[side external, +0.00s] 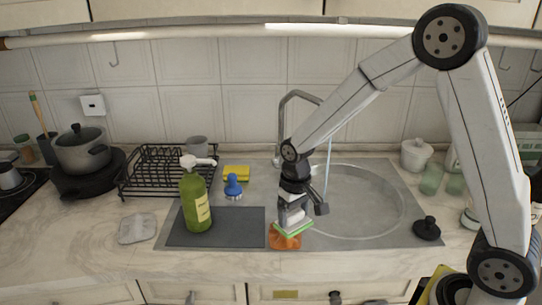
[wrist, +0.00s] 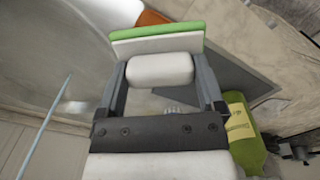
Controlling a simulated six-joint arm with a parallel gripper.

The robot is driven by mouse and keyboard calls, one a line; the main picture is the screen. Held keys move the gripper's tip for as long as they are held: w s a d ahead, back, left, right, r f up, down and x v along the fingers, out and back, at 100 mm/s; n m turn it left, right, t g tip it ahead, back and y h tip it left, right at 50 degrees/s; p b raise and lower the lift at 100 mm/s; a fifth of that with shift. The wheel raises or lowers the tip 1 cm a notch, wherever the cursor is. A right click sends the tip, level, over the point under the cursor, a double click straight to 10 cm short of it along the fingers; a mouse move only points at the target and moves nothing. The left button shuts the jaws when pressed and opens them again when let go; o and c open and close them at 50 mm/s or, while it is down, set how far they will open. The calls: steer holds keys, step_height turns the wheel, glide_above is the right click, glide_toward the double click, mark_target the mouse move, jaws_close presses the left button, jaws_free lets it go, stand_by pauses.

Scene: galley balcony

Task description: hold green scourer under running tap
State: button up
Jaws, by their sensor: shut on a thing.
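The green scourer (side external: 294,229) has a green face and a white layer, and it is below my gripper (side external: 293,212) at the sink's front left. In the wrist view, the scourer (wrist: 157,36) lies across the ends of my fingers. My gripper (wrist: 160,68) is shut on its pale block-shaped part. The tap (side external: 283,115) stands behind the sink, its spout partly hidden by my arm. A thin pale-blue stream of water (side external: 327,165) falls into the round basin (side external: 365,208), right of the scourer and apart from it. The stream (wrist: 45,125) also shows at left in the wrist view.
An orange cloth (side external: 283,241) lies just under the scourer; I cannot tell if they touch. A green bottle (side external: 196,203) stands on the dark mat (side external: 240,228) at left. A blue brush (side external: 233,187) and yellow sponge (side external: 237,173) sit behind. A black stopper (side external: 426,229) lies right.

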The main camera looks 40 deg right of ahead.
steer(key=shift+s+d+f+n, duration=0.15)
steer(key=shift+f+n, duration=0.1)
steer(key=shift+n, duration=0.55)
steer(key=s+d+r+t+h, duration=0.1)
steer(key=s+d+r+t, duration=0.1)
steer(key=d, duration=0.7)
steer(key=s+d+r+t+h, duration=0.1)
steer(key=s+d+r+t, duration=0.1)
steer(key=d, duration=0.6)
steer(key=shift+s+d+t, duration=0.25)
steer(key=shift+d+t, duration=0.15)
steer(key=shift+t, duration=0.2)
steer(key=shift+r, duration=0.1)
steer(key=shift+w, duration=0.2)
steer(key=w+d+f, duration=0.1)
steer(key=w+d, duration=0.1)
steer(key=w, duration=0.4)
steer(key=w+d+f, duration=0.1)
steer(key=w+d, duration=0.2)
steer(key=w, duration=0.3)
steer(key=shift+w+d+f, duration=0.15)
steer(key=shift+d+f, duration=0.2)
steer(key=shift+f, duration=0.05)
